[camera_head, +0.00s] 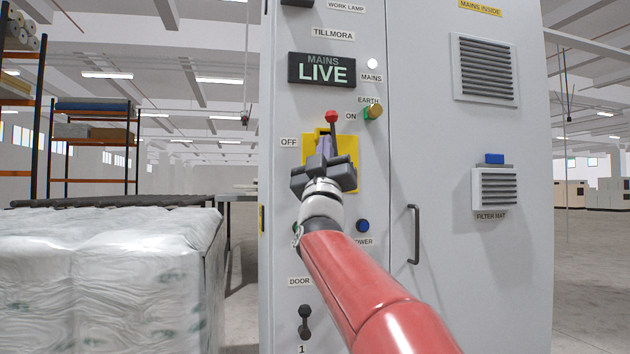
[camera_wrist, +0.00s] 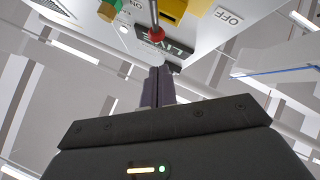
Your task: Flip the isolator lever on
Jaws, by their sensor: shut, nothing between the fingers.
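The isolator lever has a red knob (camera_head: 332,116) on a dark shaft over a yellow plate (camera_head: 348,183) on the grey cabinet. The lever points up, its knob just left of the ON label (camera_head: 351,116); the OFF label (camera_head: 289,142) is farther left and lower. The display above (camera_head: 322,70) reads MAINS LIVE. My gripper (camera_head: 324,145) is shut and empty in front of the plate, hiding the lever's lower part. In the wrist view, the closed fingertips (camera_wrist: 158,75) are near the red knob (camera_wrist: 156,34), with a visible gap between them.
A green and brass EARTH knob (camera_head: 373,111) sits right of the lever. A blue button (camera_head: 362,226) and a dark DOOR handle (camera_head: 305,322) are lower. The cabinet door handle (camera_head: 414,235) stands out at right. A wrapped white stack (camera_head: 110,280) fills the lower left.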

